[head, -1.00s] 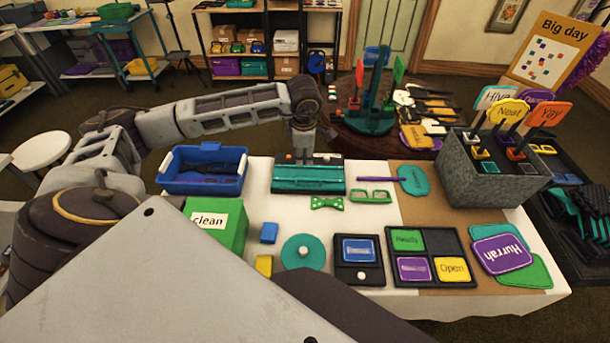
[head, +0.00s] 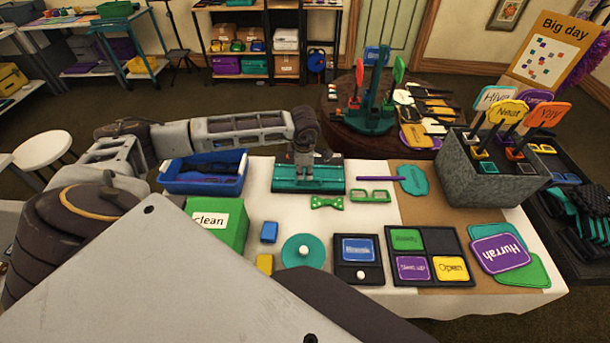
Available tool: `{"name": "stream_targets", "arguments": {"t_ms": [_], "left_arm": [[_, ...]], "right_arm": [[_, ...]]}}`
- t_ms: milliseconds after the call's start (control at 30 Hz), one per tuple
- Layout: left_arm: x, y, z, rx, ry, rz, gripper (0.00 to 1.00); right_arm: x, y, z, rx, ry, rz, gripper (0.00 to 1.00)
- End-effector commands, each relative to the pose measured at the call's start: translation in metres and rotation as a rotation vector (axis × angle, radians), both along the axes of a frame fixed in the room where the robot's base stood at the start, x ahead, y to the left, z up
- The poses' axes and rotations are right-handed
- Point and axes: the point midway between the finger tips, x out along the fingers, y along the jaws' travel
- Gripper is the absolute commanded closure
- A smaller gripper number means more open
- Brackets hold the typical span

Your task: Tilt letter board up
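The letter board, a teal panel in a dark frame (head: 328,178), lies at the back middle of the white table and looks flat or nearly so. My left gripper (head: 304,177) points down over the middle of the board and hides part of it. Its fingers are small and dark here, so I cannot tell whether they are open or shut, or whether they touch the board. My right gripper is not in view.
A blue bin (head: 203,187) stands left of the board, and a green "clean" box (head: 217,222) is nearer. A green bow tie (head: 327,202) and green glasses (head: 370,195) lie in front. A grey prop box (head: 490,178) stands at right.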

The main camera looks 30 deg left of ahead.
Motion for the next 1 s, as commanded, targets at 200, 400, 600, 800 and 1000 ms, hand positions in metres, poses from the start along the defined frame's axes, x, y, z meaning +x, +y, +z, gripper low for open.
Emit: {"name": "stream_targets", "arguments": {"t_ms": [200, 400, 600, 800, 1000], "left_arm": [[0.004, 0.003, -0.027, 0.000, 0.002, 0.001, 0.68], [0.007, 0.004, -0.042, -0.001, 0.002, -0.001, 0.68], [0.007, 0.004, -0.046, 0.000, 0.001, -0.001, 0.68], [0.007, 0.004, -0.046, 0.000, 0.001, -0.001, 0.68], [0.007, 0.004, -0.046, 0.000, 0.001, -0.001, 0.94]], "right_arm": [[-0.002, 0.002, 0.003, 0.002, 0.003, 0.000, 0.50], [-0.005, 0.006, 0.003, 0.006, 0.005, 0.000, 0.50], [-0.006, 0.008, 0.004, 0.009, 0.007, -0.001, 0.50], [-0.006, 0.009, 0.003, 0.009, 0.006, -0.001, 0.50], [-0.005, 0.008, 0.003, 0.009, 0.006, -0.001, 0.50]]}}
